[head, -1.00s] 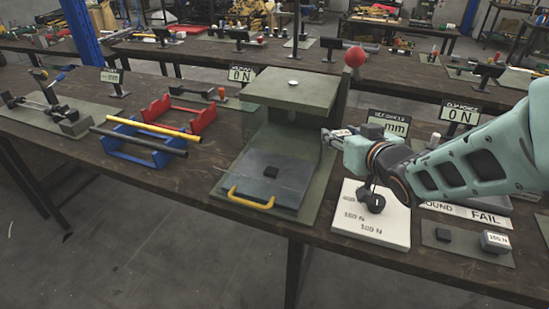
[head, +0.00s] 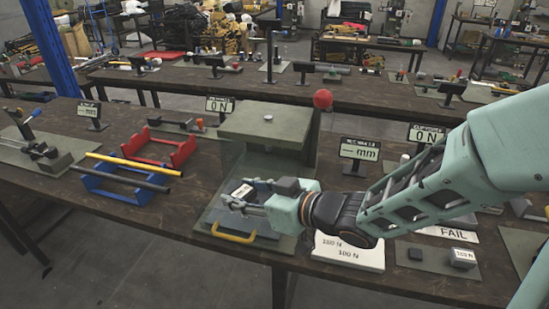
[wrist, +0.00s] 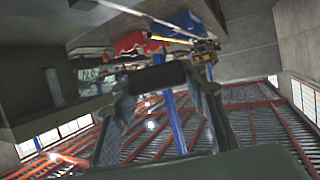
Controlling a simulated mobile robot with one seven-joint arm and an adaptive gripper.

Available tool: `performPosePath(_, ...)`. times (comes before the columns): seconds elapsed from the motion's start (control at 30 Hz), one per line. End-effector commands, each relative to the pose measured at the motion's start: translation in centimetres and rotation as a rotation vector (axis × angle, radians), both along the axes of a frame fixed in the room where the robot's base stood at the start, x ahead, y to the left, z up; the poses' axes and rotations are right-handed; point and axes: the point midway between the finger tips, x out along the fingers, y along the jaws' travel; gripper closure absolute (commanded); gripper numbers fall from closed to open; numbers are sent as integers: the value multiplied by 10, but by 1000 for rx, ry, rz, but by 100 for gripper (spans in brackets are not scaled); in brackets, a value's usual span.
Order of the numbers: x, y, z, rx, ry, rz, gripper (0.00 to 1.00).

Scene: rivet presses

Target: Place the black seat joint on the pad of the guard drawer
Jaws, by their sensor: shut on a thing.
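My gripper (head: 243,195) is shut on a small dark piece with a whitish face, taken to be the black seat joint (head: 242,190). In the wrist view the black seat joint (wrist: 158,77) shows as a dark block between the fingertips of my gripper (wrist: 165,95). The gripper reaches in from the right, fingers level, over the guard drawer with its yellow handle (head: 233,238). The drawer is pulled out in front of the olive press (head: 265,125). The drawer's pad is hidden by my gripper. I cannot tell whether the held piece touches the drawer.
The press's top plate and red ball lever (head: 322,99) stand just behind my gripper. A blue rack (head: 115,183) with bars and a red rack (head: 160,152) are to the left.

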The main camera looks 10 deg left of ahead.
Motion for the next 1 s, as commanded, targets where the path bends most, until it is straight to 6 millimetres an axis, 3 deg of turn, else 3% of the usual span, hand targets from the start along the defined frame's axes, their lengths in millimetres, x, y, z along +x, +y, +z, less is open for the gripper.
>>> performPosePath(0.37, 67, 12, -33, 5, 3, -2, 84)
performPosePath(0.6, 97, 17, -70, 3, 3, -1, 84)
performPosePath(1.0, 116, 20, -97, 0, 3, -1, 84)
